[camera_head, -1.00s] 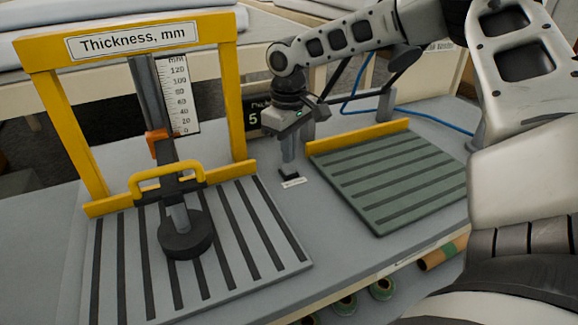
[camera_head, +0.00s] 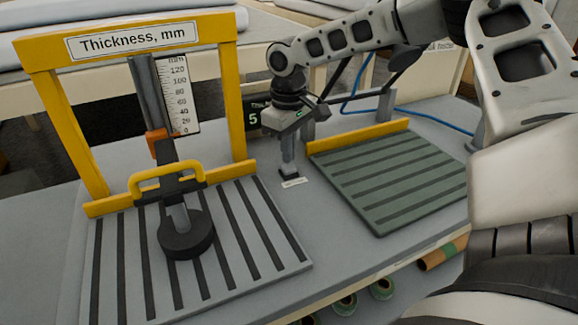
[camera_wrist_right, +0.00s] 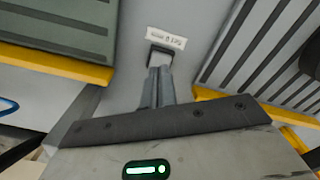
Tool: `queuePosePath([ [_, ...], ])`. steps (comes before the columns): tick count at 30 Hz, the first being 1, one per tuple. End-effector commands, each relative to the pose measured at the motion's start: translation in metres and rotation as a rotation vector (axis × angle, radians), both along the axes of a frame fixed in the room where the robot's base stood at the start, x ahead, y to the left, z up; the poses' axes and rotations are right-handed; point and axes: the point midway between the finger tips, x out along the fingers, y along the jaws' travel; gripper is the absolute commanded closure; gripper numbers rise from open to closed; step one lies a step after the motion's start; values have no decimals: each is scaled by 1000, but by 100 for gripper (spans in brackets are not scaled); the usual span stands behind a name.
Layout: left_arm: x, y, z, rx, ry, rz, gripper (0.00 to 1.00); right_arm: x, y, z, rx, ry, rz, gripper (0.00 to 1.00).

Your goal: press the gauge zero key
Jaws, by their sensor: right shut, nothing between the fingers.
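The gauge zero key is a small dark key (camera_head: 289,176) on the grey bench, between the thickness gauge and the green slatted plate. A small white label (camera_head: 293,182) lies in front of it. My right gripper (camera_head: 289,168) is shut and empty, pointing down with its fingertips at the key's top. They seem to touch it, and they hide part of it. In the right wrist view the fingertips (camera_wrist_right: 160,72) overlap the key (camera_wrist_right: 158,52), whose label shows beyond. The thickness gauge (camera_head: 128,42) has a yellow frame, scale and round black foot (camera_head: 186,235). My left gripper is out of view.
A dark display (camera_head: 252,118) showing a 5 stands behind, partly hidden by my right gripper. The green slatted plate (camera_head: 385,175) with a yellow back rail lies to the right. A blue cable (camera_head: 420,115) runs behind it. Rolls sit below the bench edge.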

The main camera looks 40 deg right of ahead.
Motion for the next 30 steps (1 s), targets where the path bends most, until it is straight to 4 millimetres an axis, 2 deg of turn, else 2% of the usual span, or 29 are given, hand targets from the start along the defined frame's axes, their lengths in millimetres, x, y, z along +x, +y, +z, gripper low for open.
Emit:
queuePosePath([
  [12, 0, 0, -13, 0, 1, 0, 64, 0, 0, -19, 1, 0, 0, 100],
  [30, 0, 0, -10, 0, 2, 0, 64, 0, 0, -19, 0, 0, 0, 100],
])
